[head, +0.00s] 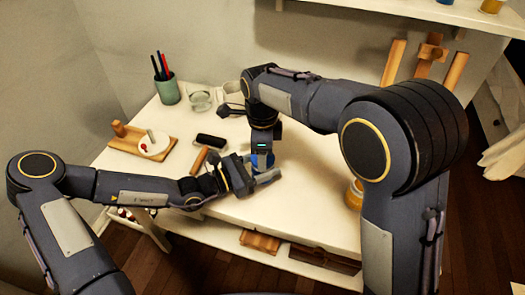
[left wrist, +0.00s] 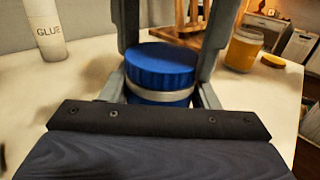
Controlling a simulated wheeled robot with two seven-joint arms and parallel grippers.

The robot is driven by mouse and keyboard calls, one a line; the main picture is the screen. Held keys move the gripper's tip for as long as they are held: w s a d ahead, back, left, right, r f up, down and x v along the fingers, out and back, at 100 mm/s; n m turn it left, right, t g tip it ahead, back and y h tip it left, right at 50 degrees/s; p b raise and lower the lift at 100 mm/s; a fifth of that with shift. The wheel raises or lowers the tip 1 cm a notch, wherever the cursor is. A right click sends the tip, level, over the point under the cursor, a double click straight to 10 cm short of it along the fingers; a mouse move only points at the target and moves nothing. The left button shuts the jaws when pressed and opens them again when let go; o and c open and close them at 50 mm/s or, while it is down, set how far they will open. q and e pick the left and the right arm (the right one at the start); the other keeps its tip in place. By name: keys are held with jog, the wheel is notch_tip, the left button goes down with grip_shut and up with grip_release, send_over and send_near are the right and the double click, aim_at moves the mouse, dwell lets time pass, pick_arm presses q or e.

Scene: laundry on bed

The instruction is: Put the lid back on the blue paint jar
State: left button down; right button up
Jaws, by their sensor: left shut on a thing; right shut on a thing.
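The blue paint jar (left wrist: 160,97) stands upright in the left wrist view, with a pale silver band around its upper part. The blue ribbed lid (left wrist: 162,62) is level directly above this band. I cannot tell whether it is fully seated. My left gripper (left wrist: 160,95) is shut on the jar body from the sides. My right gripper (left wrist: 170,45) reaches down from above, with its fingers on both sides of the lid, shut on it. In the head view the jar (head: 262,160) is partly hidden by my left gripper (head: 262,176) and right gripper (head: 264,148).
A yellow jar (left wrist: 243,48) stands to the right, with an orange lid (left wrist: 272,61) beside it. A glue bottle (left wrist: 46,30) stands at the left. A pen cup (head: 167,91), a wooden tray (head: 124,144) and a black object (head: 211,140) occupy the table's left side.

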jog(key=m, duration=1.2)
jog(key=shift+f, duration=0.15)
jog(key=shift+s+d+f+m, duration=0.15)
jog(key=shift+f+m, duration=0.15)
jog(key=shift+m, duration=1.1)
jog(key=shift+r+m, duration=0.4)
jog(key=shift+m, duration=0.2)
jog(key=o, duration=1)
jog(key=shift+c, duration=0.2)
